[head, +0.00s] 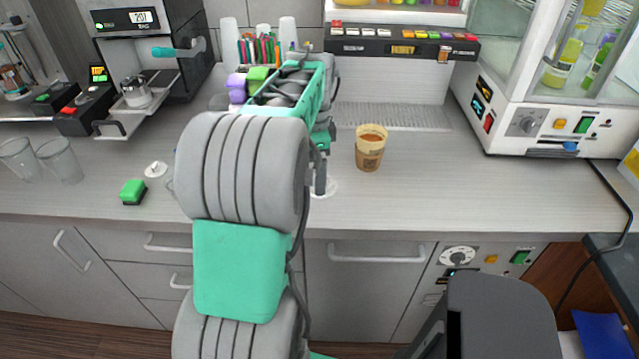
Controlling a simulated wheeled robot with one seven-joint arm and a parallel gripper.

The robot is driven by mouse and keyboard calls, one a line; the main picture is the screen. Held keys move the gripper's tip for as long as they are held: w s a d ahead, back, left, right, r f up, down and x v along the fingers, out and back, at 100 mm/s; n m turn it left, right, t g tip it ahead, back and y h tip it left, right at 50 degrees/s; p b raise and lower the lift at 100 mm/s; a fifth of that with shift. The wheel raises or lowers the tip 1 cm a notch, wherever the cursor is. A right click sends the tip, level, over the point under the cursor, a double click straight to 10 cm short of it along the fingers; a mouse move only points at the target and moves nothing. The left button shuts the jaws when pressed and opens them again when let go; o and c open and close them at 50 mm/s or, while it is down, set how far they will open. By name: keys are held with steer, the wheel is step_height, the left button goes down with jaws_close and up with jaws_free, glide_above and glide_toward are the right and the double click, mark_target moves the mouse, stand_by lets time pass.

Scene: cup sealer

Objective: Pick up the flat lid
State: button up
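A flat white disc that looks like the flat lid (331,187) lies on the grey counter near its front edge, partly hidden behind my gripper. My gripper (320,186) points down at the disc, with its tip at or just above it. Only one finger shows clearly, so I cannot tell whether the gripper is open or shut, or whether it touches the disc. A second small white round piece (155,169) with a raised middle lies on the counter to the left of my arm.
A brown paper cup (370,147) with orange-brown contents stands right of my gripper. A green block (133,192) and two clear glasses (60,160) are at left. A coffee machine (150,45) and a white glass-fronted machine (545,125) flank the counter. Counter right of the cup is clear.

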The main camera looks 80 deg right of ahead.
step_height(320, 180, down, 4)
steer(key=shift+s+d+r, duration=0.1)
steer(key=shift+d+r, duration=0.05)
steer(key=shift+r, duration=0.05)
steer(key=c, duration=1.3)
